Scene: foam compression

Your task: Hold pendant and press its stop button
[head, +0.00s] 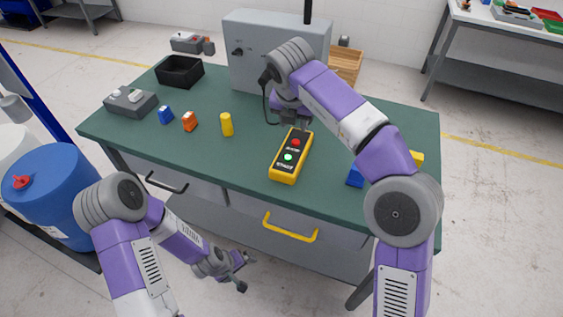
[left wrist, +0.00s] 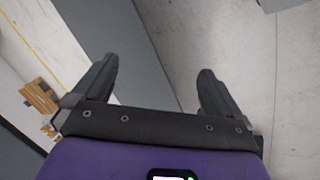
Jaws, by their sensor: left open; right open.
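The yellow pendant (head: 290,156) lies on the green table, with a red button (head: 296,142) near its far end and a lit green button (head: 288,157) nearer me. My right gripper (head: 297,122) is above the table at the pendant's far end, with its fingers pointing down; they are small and partly hidden by the wrist, and whether they touch the pendant I cannot tell. My left gripper (head: 242,270) is low in front of the table, below the drawers, open and empty. In the left wrist view its two fingers (left wrist: 158,88) are wide apart with only floor and furniture beyond.
The green table (head: 215,165) also holds a black bin (head: 180,71), a grey control box (head: 131,103), blue (head: 165,115), orange (head: 189,121) and yellow (head: 226,124) pieces, and a large grey cabinet (head: 262,50). A yellow drawer handle (head: 291,232) sticks out in front. A blue barrel (head: 52,195) stands left.

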